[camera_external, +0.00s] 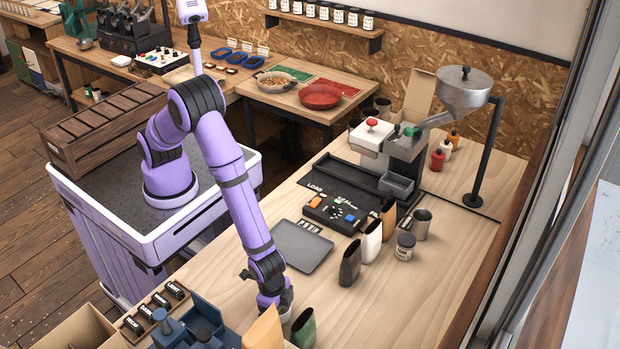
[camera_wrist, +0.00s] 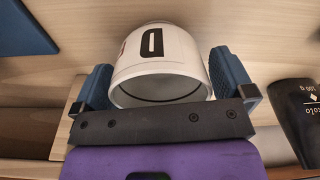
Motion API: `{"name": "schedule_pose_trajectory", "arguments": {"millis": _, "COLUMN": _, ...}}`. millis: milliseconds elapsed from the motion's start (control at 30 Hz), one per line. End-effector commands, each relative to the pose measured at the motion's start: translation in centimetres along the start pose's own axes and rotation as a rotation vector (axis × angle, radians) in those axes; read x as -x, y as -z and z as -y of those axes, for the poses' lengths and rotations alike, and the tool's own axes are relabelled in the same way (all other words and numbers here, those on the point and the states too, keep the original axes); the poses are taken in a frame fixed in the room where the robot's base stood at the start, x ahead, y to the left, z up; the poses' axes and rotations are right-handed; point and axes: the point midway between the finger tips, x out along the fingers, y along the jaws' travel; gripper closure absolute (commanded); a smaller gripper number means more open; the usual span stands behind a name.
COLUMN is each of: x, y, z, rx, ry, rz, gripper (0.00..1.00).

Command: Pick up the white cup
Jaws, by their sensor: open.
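The white cup (camera_wrist: 160,52) shows in the wrist view, with black lettering on its side and its open rim towards me. My gripper (camera_wrist: 162,65) is open, with one blue finger on each side of the cup. The cup sits between the fingers; I cannot tell whether either finger touches it. In the external view my gripper (camera_external: 277,300) is low over the near end of the wooden counter. The cup cannot be made out there, behind my gripper and the bags.
A dark pouch (camera_wrist: 296,112) lies to the right of my gripper in the wrist view. In the external view an orange bag (camera_external: 264,330) and a dark green bag (camera_external: 303,328) stand close by. A grey scale (camera_external: 302,246) lies behind. Bare counter (camera_external: 385,310) is on the right.

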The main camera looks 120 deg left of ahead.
Motion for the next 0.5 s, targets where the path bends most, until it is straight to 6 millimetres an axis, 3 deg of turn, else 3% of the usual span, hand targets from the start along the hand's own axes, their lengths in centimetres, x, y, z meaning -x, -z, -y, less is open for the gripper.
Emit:
{"name": "schedule_pose_trajectory", "arguments": {"millis": 200, "x": -0.03, "y": 0.01, "z": 0.00, "rx": 0.000, "ry": 0.000, "rz": 0.000, "gripper": 0.02}}
{"name": "schedule_pose_trajectory", "arguments": {"millis": 400, "x": -0.02, "y": 0.00, "z": 0.00, "rx": 0.000, "ry": 0.000, "rz": 0.000, "gripper": 0.46}}
{"name": "schedule_pose_trajectory", "arguments": {"millis": 500, "x": 0.00, "y": 0.02, "z": -0.01, "rx": 0.000, "ry": 0.000, "rz": -0.001, "gripper": 0.46}}
